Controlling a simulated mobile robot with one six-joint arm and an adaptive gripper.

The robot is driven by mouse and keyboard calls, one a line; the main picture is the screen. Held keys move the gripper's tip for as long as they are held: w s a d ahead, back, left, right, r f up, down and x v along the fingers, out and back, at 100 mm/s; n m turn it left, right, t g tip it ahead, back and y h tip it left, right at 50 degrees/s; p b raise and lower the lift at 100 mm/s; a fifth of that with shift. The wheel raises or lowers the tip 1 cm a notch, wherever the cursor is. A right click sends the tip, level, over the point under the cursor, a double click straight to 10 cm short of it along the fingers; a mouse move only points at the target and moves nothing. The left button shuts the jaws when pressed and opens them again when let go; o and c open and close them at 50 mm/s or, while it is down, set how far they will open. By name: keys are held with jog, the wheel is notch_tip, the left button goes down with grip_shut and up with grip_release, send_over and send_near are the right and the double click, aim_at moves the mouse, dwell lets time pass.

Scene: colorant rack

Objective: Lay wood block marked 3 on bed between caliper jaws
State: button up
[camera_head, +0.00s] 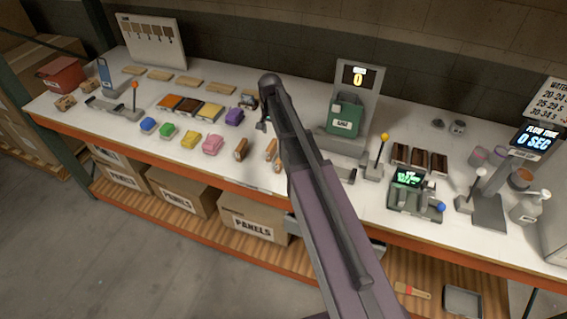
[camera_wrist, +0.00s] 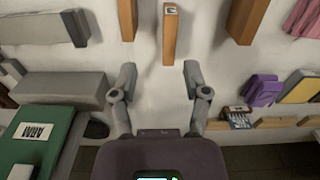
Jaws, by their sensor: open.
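Three upright-grained wood blocks lie near the table's front edge: a left one (camera_head: 240,149), a middle one (camera_head: 270,148) and one partly behind my arm. In the wrist view, the middle block (camera_wrist: 170,35) carries a small mark on its end, too small to read; the others are a right block (camera_wrist: 245,20) and a left block (camera_wrist: 128,18). I cannot tell which is marked 3. My gripper (camera_wrist: 158,78) is open and empty, its fingers pointing toward the middle block.
Three dark brown bars (camera_head: 420,160) lie behind the grey device. Coloured lumps, including a purple one (camera_head: 234,117), lie left of the gripper.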

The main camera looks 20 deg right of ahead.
jog(key=s+n, duration=0.6)
jog(key=s, duration=1.6)
jog(key=shift+s+a, duration=0.2)
jog(key=shift+s, duration=0.15)
jog(key=shift+o, duration=0.5)
notch_tip(320, 180, up, 3)
jog(key=m+p, duration=0.3)
jog(key=m, duration=0.4)
send_over(273, 144)
jog(key=shift+s+r, duration=0.1)
jog(key=shift+r, duration=0.05)
notch_tip(273, 144, down, 9)
jog(key=b, duration=0.8)
jog(key=shift+r, duration=0.15)
